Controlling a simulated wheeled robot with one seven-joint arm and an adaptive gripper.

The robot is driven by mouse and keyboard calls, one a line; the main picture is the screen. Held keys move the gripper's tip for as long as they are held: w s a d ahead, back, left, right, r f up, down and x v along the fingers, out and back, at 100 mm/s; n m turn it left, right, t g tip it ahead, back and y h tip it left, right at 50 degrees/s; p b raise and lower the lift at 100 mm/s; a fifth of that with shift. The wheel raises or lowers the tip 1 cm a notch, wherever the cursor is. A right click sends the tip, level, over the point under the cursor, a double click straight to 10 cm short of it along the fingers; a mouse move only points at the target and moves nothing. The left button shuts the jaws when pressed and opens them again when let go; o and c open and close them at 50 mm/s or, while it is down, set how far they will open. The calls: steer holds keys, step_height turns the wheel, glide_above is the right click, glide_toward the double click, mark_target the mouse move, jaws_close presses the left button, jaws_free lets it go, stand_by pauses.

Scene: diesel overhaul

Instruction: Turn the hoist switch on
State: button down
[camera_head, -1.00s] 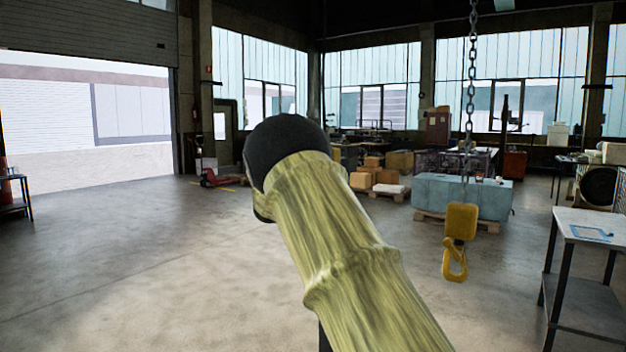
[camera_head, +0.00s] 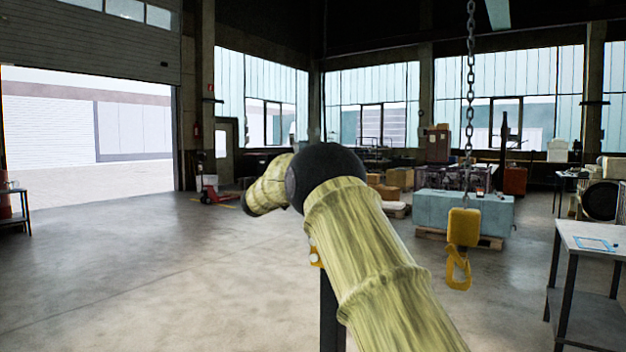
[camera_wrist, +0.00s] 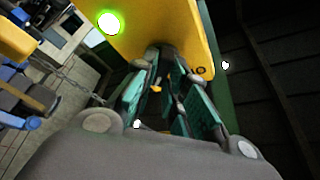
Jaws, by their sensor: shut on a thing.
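In the wrist view my gripper (camera_wrist: 160,98) has its green-padded fingers closed together in front of a yellow panel (camera_wrist: 165,25). A small yellow piece (camera_wrist: 155,88) shows between the fingers. I take it for part of the hoist switch; the fingers hide the rest, so its position cannot be read. A round green lamp (camera_wrist: 110,22) glows on the panel, left of the fingers. In the head view my arm hides the gripper. A small yellow part (camera_head: 316,257) shows below my arm, beside a dark post (camera_head: 331,310).
The yellow hoist hook (camera_head: 459,270) hangs on a chain (camera_head: 470,90) to the right of my arm. A blue block (camera_head: 465,207) rests on a pallet behind it. A metal table (camera_head: 590,240) stands at the right.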

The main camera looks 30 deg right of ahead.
steer(key=shift+s+d+r, duration=0.1)
steer(key=shift+d+r, duration=0.05)
steer(key=shift+r, duration=0.45)
steer(key=c, duration=1.7)
jaws_free()
steer(key=shift+c, duration=0.2)
steer(key=o, duration=0.3)
steer(key=shift+f, duration=0.1)
steer(key=shift+d+f, duration=0.15)
steer(key=shift+f, duration=0.15)
steer(key=v, duration=1.1)
steer(key=shift+a+f, duration=0.2)
steer(key=shift+a, duration=0.2)
steer(key=shift+f, duration=0.1)
